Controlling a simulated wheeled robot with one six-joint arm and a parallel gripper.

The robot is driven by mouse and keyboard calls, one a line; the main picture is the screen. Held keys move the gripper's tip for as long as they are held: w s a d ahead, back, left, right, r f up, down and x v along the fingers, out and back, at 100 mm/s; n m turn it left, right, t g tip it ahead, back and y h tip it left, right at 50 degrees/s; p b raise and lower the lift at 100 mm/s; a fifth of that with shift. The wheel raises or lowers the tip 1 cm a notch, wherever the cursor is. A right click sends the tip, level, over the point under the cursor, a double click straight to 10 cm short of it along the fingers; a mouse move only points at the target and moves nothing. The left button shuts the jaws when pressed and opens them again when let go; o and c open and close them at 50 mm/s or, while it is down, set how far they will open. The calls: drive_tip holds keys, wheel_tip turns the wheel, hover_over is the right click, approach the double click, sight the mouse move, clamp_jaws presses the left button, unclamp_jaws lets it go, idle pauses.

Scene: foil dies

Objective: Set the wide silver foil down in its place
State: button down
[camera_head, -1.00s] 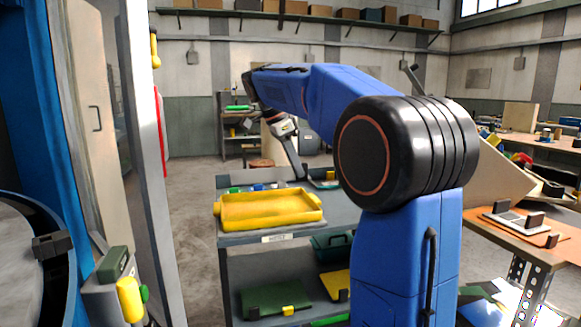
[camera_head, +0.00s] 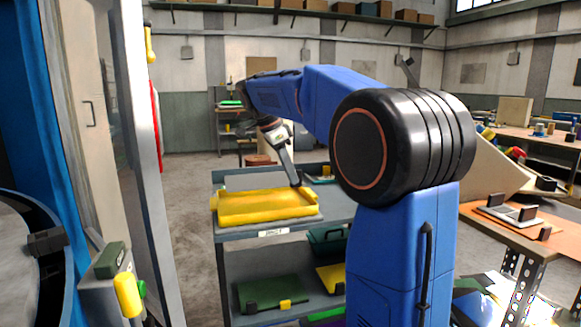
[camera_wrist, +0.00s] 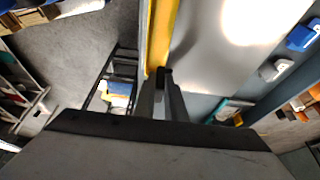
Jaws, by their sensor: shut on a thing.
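My gripper (camera_head: 296,184) is at the right end of this sheet, low over the cart. In the wrist view, my gripper (camera_wrist: 164,74) has its fingers close together beside a yellow edge (camera_wrist: 161,38). A pale, glaring grey surface lies to the right there. The exact grip and whether the sheet touches the tray are hidden.
The cart (camera_head: 320,211) has a lower shelf with a green plate (camera_head: 268,290) and other pieces. A brown workbench (camera_head: 520,222) stands at right. A pale cabinet (camera_head: 95,60) stands at left. In the wrist view, a blue block (camera_wrist: 303,35) lies at right.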

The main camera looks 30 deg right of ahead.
drive_tip(key=shift+f, duration=3.55)
drive_tip(key=shift+f, duration=0.6)
drive_tip(key=c, duration=1.7)
unclamp_jaws()
drive_tip(key=shift+c, duration=0.2)
drive_tip(key=shift+r, duration=0.1)
drive_tip(key=v, duration=1.7)
drive_tip(key=shift+a, duration=0.15)
